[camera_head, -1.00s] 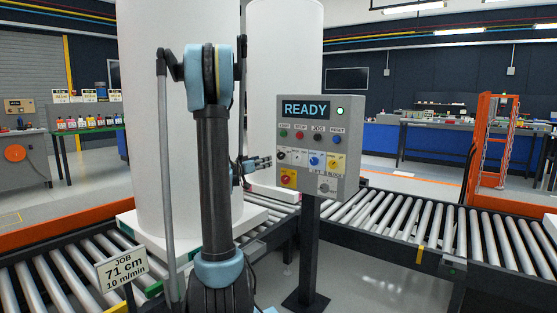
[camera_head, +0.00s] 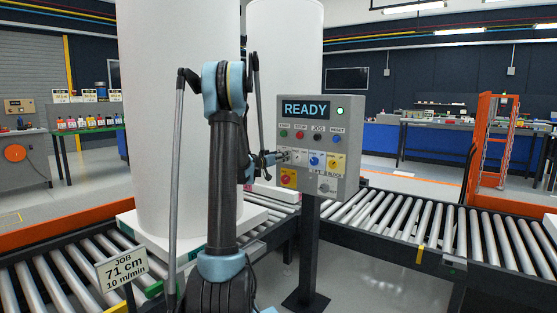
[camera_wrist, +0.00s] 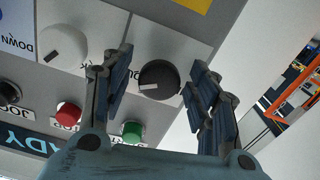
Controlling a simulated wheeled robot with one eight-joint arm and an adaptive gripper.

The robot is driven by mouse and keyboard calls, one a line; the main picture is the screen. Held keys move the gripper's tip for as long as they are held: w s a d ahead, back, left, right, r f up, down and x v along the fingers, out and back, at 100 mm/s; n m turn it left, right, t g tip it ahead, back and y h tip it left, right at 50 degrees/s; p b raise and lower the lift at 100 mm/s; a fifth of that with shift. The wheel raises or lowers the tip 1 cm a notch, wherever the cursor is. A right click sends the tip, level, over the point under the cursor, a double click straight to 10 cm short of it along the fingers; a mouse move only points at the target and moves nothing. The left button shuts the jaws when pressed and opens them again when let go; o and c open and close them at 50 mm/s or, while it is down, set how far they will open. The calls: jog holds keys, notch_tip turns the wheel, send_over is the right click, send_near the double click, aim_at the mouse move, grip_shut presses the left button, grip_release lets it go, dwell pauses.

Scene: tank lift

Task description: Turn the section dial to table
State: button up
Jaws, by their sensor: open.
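The control panel (camera_head: 343,150) stands on a post, with a lit READY display (camera_head: 305,109). My gripper (camera_head: 284,156) is at the panel's left side, under the START button, and hides the black dial there. In the wrist view, the black dial (camera_wrist: 158,80) with a white pointer mark sits between the two open fingers of my gripper (camera_wrist: 162,88). The fingers are on either side of it; I cannot tell if they touch it. The dial's label is not readable. A white dial (camera_wrist: 62,43) is beside it, left in the wrist view.
A green button (camera_wrist: 132,131) and a red button (camera_wrist: 68,113) lie close to the fingers. A yellow plate with a red knob (camera_head: 288,179) is below. Tall white cylinders stand behind my arm on roller conveyors (camera_head: 400,220). A JOB sign (camera_head: 123,267) is at front left.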

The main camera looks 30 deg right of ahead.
jog(key=shift+d, duration=0.1)
jog(key=shift+w, duration=0.1)
jog(key=c, duration=1.1)
jog(key=shift+n, duration=0.3)
jog(key=n, duration=1.1)
jog(key=shift+w, duration=0.1)
